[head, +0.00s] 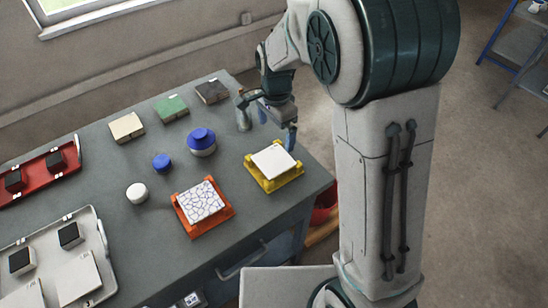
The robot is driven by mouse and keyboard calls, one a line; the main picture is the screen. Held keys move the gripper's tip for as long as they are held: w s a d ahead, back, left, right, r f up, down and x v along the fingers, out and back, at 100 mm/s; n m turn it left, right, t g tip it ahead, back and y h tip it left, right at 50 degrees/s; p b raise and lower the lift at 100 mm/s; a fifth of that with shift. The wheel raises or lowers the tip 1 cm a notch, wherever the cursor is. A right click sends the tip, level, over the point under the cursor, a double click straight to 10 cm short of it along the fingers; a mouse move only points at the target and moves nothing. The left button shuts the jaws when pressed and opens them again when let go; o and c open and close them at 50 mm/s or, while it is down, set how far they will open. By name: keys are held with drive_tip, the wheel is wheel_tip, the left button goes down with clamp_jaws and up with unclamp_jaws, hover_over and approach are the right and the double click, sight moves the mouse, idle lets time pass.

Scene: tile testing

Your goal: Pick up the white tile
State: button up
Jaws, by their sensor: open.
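A plain white tile (273,160) lies on a yellow stand (271,181) near the right end of the grey workbench. My gripper (267,134) is open and empty, just behind this tile and apart from it in the picture; its exact height above the bench is hard to tell. A second tile with a dark crackle pattern (200,202) lies on an orange-red stand (206,226) to the left. Two more plain pale tiles (79,279) lie in a light tray (101,226) at the bottom left.
Blue-lidded jar (202,141), small blue pot (162,162) and white pot (137,193) stand mid-bench. Beige (127,127), green (171,108) and dark (212,91) blocks line the back. A red tray (75,168) with black-topped blocks lies left. The bench's right edge is close to the yellow stand.

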hover_over(273, 160)
drive_tip(key=f, duration=0.5)
drive_tip(key=shift+d+f, duration=0.25)
drive_tip(key=shift+d, duration=0.1)
drive_tip(key=shift+a+f+p, duration=0.15)
drive_tip(key=shift+f+p, duration=0.4)
drive_tip(key=shift+f, duration=0.8)
drive_tip(key=shift+a+f+p, duration=0.15)
drive_tip(key=shift+f+p, duration=0.4)
drive_tip(key=shift+f, duration=0.8)
drive_tip(key=c, duration=0.8)
